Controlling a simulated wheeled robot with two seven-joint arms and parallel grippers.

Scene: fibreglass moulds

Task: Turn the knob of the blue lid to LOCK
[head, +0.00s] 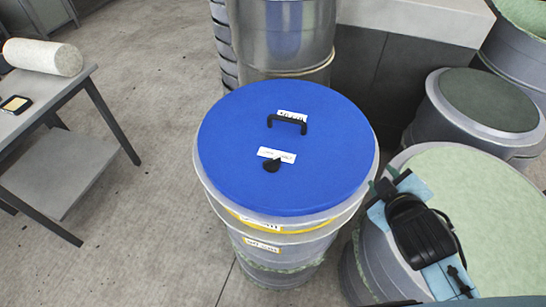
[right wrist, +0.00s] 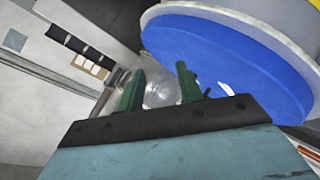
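The blue lid (head: 235,160) lies on a grey drum (head: 265,240) in the middle of the head view. A black knob (head: 271,165) sits on its near half beside a white label (head: 276,154) whose print is too small to read. A black handle (head: 287,118) is farther back. My right gripper (head: 392,180) is to the right of the lid, apart from the knob, with its fingers spread and nothing between them. In the right wrist view its green fingers (right wrist: 158,88) stand apart, with the blue lid (right wrist: 215,55) beyond. My left gripper does not show.
A pale green-topped drum (head: 490,190) stands under my right arm, and a smaller drum (head: 490,100) is behind it. A metal drum (head: 283,35) is behind the lid. A table (head: 40,110) with a white roll (head: 42,57) is at left. Floor between is clear.

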